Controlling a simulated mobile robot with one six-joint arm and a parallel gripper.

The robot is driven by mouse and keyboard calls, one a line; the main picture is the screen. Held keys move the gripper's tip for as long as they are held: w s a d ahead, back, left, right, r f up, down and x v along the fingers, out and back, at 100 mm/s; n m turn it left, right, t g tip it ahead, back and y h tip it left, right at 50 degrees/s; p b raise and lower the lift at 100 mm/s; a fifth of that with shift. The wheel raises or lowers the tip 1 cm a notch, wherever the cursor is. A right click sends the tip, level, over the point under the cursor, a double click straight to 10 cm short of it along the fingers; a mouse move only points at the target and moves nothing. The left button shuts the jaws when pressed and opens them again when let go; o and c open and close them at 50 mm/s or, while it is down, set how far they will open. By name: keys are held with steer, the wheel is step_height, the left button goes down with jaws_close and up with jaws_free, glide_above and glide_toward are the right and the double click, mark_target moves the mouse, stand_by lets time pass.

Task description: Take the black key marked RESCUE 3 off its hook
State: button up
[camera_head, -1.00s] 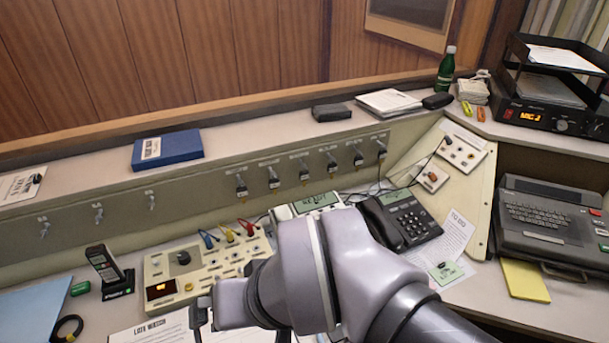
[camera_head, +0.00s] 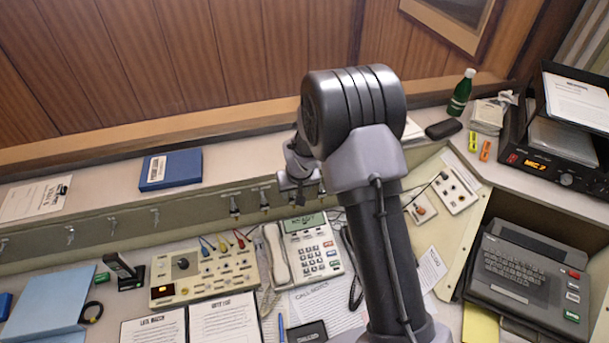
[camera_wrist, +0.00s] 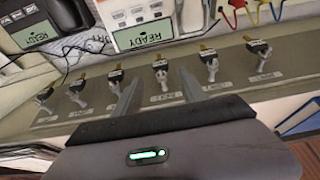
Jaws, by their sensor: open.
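Several black-headed keys hang in a row on hooks along the grey panel. Two show in the head view, a leftmost key (camera_head: 234,206) and its neighbour (camera_head: 264,200); my arm hides most of the others. In the wrist view the row appears upside down, and one black key (camera_wrist: 160,66) hangs on its hook between my fingertips. The labels are too small to read, so I cannot tell which key is marked RESCUE 3. My gripper (camera_wrist: 159,80) is open and empty, its fingers on either side of that middle key, with no clear contact. It also shows in the head view (camera_head: 297,184), partly hidden.
Neighbouring keys (camera_wrist: 115,76) and (camera_wrist: 208,57) hang close outside my fingers. Empty hooks (camera_head: 155,215) continue left along the panel. Below stand a white phone (camera_head: 312,250) and a cream console (camera_head: 205,270) with coloured cables. A blue book (camera_head: 171,169) lies on the ledge above.

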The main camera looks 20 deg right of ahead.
mark_target(294, 197)
steer(key=b+x, duration=0.4)
steer(key=x, duration=0.3)
steer(key=shift+w+f+b, duration=0.1)
steer(key=shift+f+b, duration=0.2)
steer(key=shift+b, duration=0.05)
steer(key=shift+r, duration=0.1)
